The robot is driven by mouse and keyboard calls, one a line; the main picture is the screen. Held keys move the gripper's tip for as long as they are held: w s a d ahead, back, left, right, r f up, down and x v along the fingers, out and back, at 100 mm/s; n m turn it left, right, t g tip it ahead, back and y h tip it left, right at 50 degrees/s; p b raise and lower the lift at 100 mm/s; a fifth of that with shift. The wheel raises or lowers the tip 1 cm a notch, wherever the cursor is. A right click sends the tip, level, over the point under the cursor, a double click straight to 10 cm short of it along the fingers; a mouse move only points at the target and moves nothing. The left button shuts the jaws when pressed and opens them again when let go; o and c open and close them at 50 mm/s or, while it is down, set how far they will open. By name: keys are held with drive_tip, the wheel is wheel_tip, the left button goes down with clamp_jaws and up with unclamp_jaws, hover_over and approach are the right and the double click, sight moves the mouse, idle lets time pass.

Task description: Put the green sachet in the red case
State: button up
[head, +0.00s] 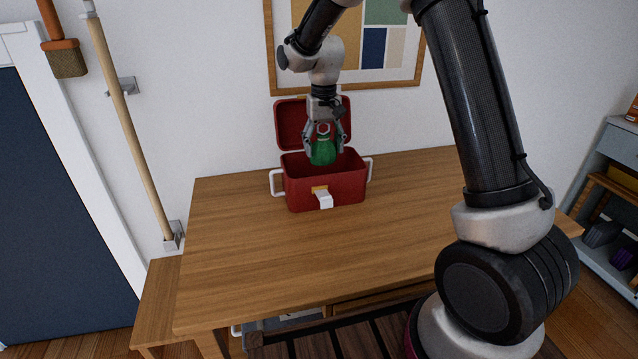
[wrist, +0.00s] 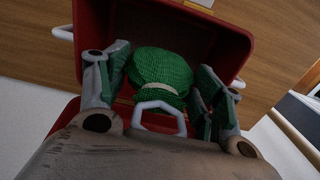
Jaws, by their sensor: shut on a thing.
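The red case (head: 325,190) stands on the wooden table with its lid (head: 288,127) tilted up at the back. My gripper (head: 323,150) points down over the open case and is shut on the green sachet (head: 323,153). The sachet hangs at the height of the case's opening, its lower end near the rim. In the wrist view the green sachet (wrist: 160,70) looks like a knitted bag with a pale tie, between my two fingers. The red case (wrist: 215,38) shows behind it.
The wooden table (head: 240,240) is bare around the case. A framed picture (head: 400,82) hangs on the wall behind. A long pole (head: 130,130) and a brush (head: 66,58) hang at left. A grey shelf (head: 612,150) stands at right.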

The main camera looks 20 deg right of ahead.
drive_tip(key=f, duration=1)
drive_tip(key=shift+w, duration=0.2)
drive_tip(key=shift+f, duration=0.1)
drive_tip(key=o, duration=1)
drive_tip(key=shift+f, duration=0.1)
wheel_tip(320, 180, up, 12)
drive_tip(key=shift+r, duration=0.2)
drive_tip(key=s+d+r+t, duration=0.1)
drive_tip(key=s+d+r, duration=0.4)
drive_tip(key=s+r, duration=0.25)
drive_tip(key=s+d+r+t, duration=0.1)
drive_tip(key=s+d+r, duration=0.45)
drive_tip(key=s, duration=0.35)
drive_tip(key=s+d, duration=0.1)
drive_tip(key=s, duration=0.5)
drive_tip(key=s+d+t, duration=0.1)
drive_tip(key=s+d, duration=0.1)
drive_tip(key=s, duration=0.3)
drive_tip(key=s+d+t, duration=0.1)
drive_tip(key=s, duration=0.5)
drive_tip(key=shift+s+d, duration=0.2)
drive_tip(key=shift+s, duration=0.1)
